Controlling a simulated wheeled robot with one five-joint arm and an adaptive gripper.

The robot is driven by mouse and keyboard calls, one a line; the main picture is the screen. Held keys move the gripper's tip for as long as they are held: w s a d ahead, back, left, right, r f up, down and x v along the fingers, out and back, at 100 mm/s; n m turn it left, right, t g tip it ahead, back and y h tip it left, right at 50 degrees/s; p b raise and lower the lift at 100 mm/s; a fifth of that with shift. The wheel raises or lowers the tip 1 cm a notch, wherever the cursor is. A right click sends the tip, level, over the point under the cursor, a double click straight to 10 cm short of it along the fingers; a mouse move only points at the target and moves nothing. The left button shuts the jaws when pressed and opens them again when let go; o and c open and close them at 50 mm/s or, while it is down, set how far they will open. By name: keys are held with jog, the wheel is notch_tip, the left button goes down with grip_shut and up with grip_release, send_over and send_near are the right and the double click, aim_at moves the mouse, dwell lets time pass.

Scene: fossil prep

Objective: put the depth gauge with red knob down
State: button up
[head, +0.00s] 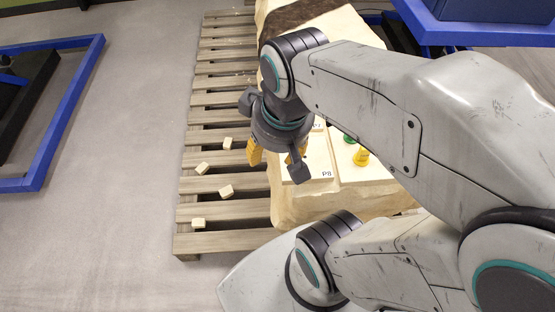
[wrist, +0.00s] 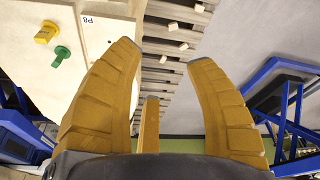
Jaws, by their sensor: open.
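No depth gauge with a red knob can be made out in either view. My gripper (head: 273,166) hangs over the left edge of a pale stone block (head: 300,208). In the wrist view my gripper (wrist: 163,54) has its yellow fingers spread, with nothing seen between them. A yellow-knobbed piece (head: 361,156) and a green-knobbed piece (head: 348,139) stand on the block, right of my gripper. The wrist view also shows the yellow piece (wrist: 45,32) and the green piece (wrist: 61,55), both clear of the fingers. My gripper and arm hide part of the block's top.
A flat panel marked P8 (head: 318,172) lies on the block close to my gripper. The block rests on a slatted wooden pallet (head: 205,215) with several small pale chunks on its left part. Blue frames (head: 65,130) stand at left and upper right. Grey floor between is clear.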

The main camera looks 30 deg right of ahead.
jog(key=shift+s+a+f, duration=0.15)
jog(key=shift+s+f, duration=0.15)
jog(key=shift+s, duration=0.3)
jog(key=shift+s+a+f, duration=0.1)
jog(key=shift+s+f, duration=0.2)
jog(key=shift+s, duration=0.3)
notch_tip(320, 180, up, 6)
jog(key=p, duration=0.5)
jog(key=shift+p, duration=0.3)
jog(key=shift+d, duration=0.15)
